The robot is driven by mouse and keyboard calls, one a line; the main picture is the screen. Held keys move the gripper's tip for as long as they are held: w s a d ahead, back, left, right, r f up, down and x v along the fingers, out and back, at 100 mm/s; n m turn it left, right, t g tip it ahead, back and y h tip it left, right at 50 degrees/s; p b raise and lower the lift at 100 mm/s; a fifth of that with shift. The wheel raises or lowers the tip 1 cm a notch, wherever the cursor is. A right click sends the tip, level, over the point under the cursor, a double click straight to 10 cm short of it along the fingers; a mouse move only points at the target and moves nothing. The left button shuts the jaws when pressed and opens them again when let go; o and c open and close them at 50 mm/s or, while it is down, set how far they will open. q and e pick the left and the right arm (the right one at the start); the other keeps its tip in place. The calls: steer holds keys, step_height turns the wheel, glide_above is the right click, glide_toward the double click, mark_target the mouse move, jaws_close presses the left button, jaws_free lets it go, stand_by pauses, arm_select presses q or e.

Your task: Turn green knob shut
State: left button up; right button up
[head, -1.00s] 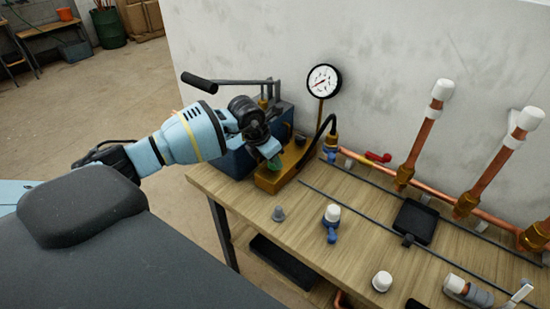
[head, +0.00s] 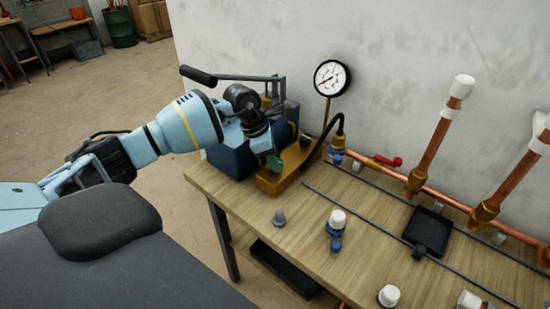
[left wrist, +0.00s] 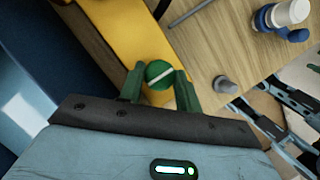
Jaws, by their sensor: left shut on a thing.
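The green knob (left wrist: 159,74) has a pale line across its top, running aslant in the left wrist view. It sits on the yellow block (left wrist: 120,35) of the pump, which also shows in the head view (head: 280,181). My left gripper (left wrist: 160,84) has its two green fingers on either side of the knob and is shut on it. In the head view the left gripper (head: 274,162) reaches down to the block from the left, and the knob is mostly hidden there. My right gripper is not in the head view.
A pressure gauge (head: 332,78) stands behind the block, with a black hose beside it. The pump's black-handled lever (head: 198,75) passes above my left arm. A grey cap (head: 279,217) and a blue valve with a white cap (head: 337,222) stand on the wooden bench (head: 235,197).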

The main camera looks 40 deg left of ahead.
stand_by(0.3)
arm_select(q)
steer(key=o, duration=1)
steer(key=shift+c, duration=0.2)
